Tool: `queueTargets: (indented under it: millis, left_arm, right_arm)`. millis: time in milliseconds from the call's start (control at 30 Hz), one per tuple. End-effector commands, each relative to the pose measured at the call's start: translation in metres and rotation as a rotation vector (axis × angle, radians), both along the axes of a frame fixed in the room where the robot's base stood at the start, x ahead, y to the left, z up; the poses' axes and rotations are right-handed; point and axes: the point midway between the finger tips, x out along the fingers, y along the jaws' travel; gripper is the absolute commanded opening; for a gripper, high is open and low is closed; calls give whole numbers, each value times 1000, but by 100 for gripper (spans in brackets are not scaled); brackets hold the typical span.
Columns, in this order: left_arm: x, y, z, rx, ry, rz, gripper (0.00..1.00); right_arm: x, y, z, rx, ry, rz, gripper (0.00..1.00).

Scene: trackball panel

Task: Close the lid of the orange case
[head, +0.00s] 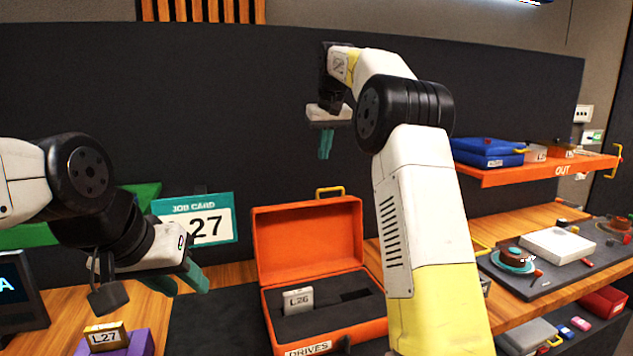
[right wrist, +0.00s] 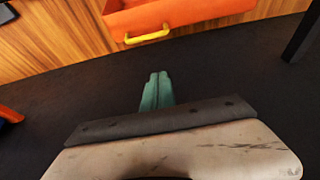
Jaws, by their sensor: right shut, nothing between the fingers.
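The orange case (head: 375,328) sits on the bench in the head view, with its lid (head: 308,235) standing open at the back. A yellow handle (head: 330,191) is on the lid's upper edge. A grey L26 drive (head: 298,300) sits in the dark insert beside an empty slot. My right gripper (head: 325,150) points down, shut and empty, above the lid and apart from it. In the right wrist view its fingertips (right wrist: 157,82) are together, below an orange part with a yellow handle (right wrist: 147,36). My left gripper (head: 182,282) is open and empty, left of the case.
A purple block (head: 138,342) holding an L27 drive (head: 105,336) is at the lower left. A job card (head: 210,222) stands behind. My right forearm hides the bench right of the case. An orange OUT shelf (head: 520,174) and a dark tray (head: 545,283) are at the right.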

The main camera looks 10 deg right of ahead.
Motion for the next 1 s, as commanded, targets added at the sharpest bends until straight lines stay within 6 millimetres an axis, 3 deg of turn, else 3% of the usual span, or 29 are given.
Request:
queueTargets:
  millis: [467,700,1000]
  left_arm:
    - [0,0,0,0,0,0,36]
    - [0,0,0,0,0,0,36]
    - [0,0,0,0,0,0,36]
  right_arm:
    - [29,6,-90,1,2,-1,0]
    - [-1,-1,-85,2,0,-2,0]
    - [-10,-2,-86,2,0,-2,0]
